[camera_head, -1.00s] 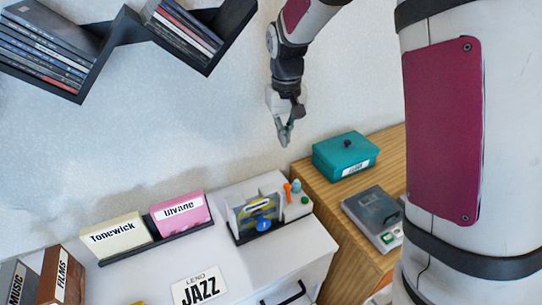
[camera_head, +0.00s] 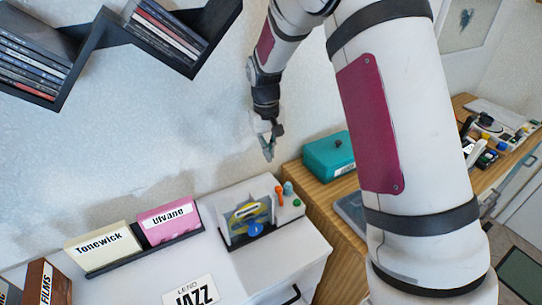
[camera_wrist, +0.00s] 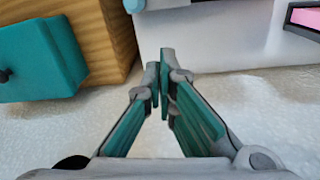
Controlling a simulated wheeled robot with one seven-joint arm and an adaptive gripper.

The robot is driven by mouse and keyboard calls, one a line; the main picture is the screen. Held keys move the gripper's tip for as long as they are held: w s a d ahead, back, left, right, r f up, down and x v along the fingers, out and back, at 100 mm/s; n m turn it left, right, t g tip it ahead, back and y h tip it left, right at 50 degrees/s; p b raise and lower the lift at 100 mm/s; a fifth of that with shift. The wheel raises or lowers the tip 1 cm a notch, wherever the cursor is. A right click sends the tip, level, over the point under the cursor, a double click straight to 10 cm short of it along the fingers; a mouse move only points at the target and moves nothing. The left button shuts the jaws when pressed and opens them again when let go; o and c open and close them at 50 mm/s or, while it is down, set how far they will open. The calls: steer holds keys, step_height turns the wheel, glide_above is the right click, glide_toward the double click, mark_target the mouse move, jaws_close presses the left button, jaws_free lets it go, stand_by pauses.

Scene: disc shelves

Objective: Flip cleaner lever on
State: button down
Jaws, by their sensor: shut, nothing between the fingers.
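The cleaner (camera_head: 236,232) is a white machine at the back right of the white cabinet, with a disc behind a clear front and a blue knob (camera_head: 255,230). At its right end stand a thin orange lever (camera_head: 279,196), a light-blue capped post (camera_head: 288,188) and a small green button (camera_head: 297,202). My gripper (camera_head: 268,157) points down above and behind the lever, apart from it. In the wrist view my gripper (camera_wrist: 161,56) is shut and empty. A light-blue part (camera_wrist: 134,5) and the cleaner's white side show at the top there; the orange lever is not visible.
A teal box (camera_head: 329,156) sits on the wooden cabinet to the right; it also shows in the wrist view (camera_wrist: 38,62). Tonewick (camera_head: 103,247) and Ulvane (camera_head: 169,219) cases stand left of the cleaner. A black zigzag shelf (camera_head: 100,45) hangs above. The wall is close behind my gripper.

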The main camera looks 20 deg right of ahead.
mark_target(279, 196)
steer(key=s+f+p, duration=0.3)
steer(key=f, duration=0.3)
steer(key=shift+s+d+f, duration=0.3)
steer(key=shift+s+f, duration=0.05)
steer(key=shift+s, duration=0.05)
steer(key=shift+w, duration=0.15)
